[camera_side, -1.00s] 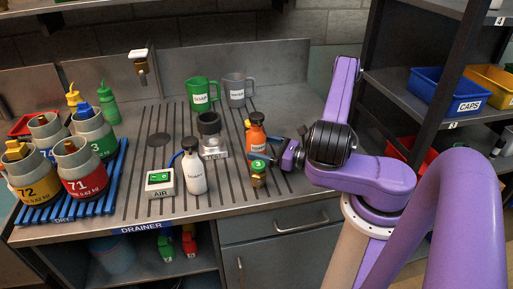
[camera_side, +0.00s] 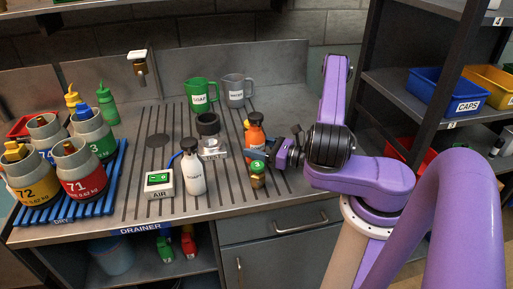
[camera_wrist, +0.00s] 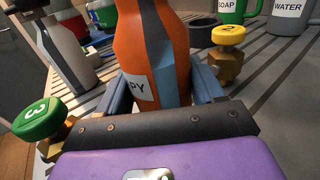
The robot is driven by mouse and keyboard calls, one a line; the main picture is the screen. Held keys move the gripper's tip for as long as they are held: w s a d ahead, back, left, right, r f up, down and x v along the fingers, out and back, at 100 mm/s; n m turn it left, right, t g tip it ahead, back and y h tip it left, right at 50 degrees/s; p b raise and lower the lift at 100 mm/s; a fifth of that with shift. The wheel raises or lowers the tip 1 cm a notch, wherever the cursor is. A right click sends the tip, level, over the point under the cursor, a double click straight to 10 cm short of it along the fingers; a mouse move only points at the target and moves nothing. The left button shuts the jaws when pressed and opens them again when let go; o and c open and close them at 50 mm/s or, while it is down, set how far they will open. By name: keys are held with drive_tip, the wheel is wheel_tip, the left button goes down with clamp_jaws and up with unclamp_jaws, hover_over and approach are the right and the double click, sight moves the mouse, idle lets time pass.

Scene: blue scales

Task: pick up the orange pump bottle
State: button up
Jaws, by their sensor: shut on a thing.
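The orange pump bottle (camera_side: 255,139) stands upright on the ribbed drainer, with a dark cap and a white label. In the wrist view the orange bottle (camera_wrist: 177,50) fills the upper middle, and its top is cut off. My gripper (camera_side: 268,155) reaches in from the right, low on the bottle. In the wrist view my gripper's blue fingers (camera_wrist: 163,92) lie one on each side of the bottle's lower body, shut on it. The bottle's base is hidden behind the gripper. I cannot tell whether it is clear of the drainer.
A green-capped brass weight (camera_side: 258,173) stands in front of the bottle, and a yellow-capped one (camera_wrist: 228,52) stands close beside it. A white bottle (camera_side: 193,171) and the AIR box (camera_side: 159,183) are to the left. Green (camera_side: 202,95) and grey (camera_side: 237,90) mugs stand behind.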

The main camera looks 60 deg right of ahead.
sight(257, 120)
wheel_tip(257, 120, up, 10)
drive_tip(key=shift+f, duration=0.2)
drive_tip(key=w+a+f+n+g+y, duration=0.1)
drive_tip(key=w+a+n+g+y, duration=0.1)
drive_tip(key=a, duration=0.8)
drive_tip(key=w+n+y, duration=0.1)
drive_tip(key=w+y, duration=0.1)
drive_tip(key=y, duration=0.1)
drive_tip(key=shift+w+f+n+y, duration=0.2)
drive_tip(key=shift+f+n+y, duration=0.1)
drive_tip(key=shift+n, duration=0.1)
drive_tip(key=s+d+r+m+t+h, duration=0.1)
drive_tip(key=s+d+m+h, duration=0.15)
drive_tip(key=d+h, duration=0.4)
drive_tip(key=s+d+r+m+t+h, duration=0.1)
drive_tip(key=s+d+m+h, duration=0.2)
drive_tip(key=d, duration=0.6)
drive_tip(key=s+d+r+m+g+h, duration=0.3)
drive_tip(key=s+d+m+h, duration=0.6)
drive_tip(key=s+d, duration=0.35)
drive_tip(key=shift+n+h, duration=0.45)
drive_tip(key=shift+n, duration=0.3)
drive_tip(key=w+d+f, duration=0.4)
drive_tip(key=d, duration=0.1)
drive_tip(key=w+d+f, duration=0.5)
drive_tip(key=shift+w+d+f, duration=0.15)
drive_tip(key=shift+w+f, duration=0.1)
drive_tip(key=shift+f, duration=0.05)
drive_tip(key=shift+d+f, duration=0.1)
drive_tip(key=shift+f, duration=1.5)
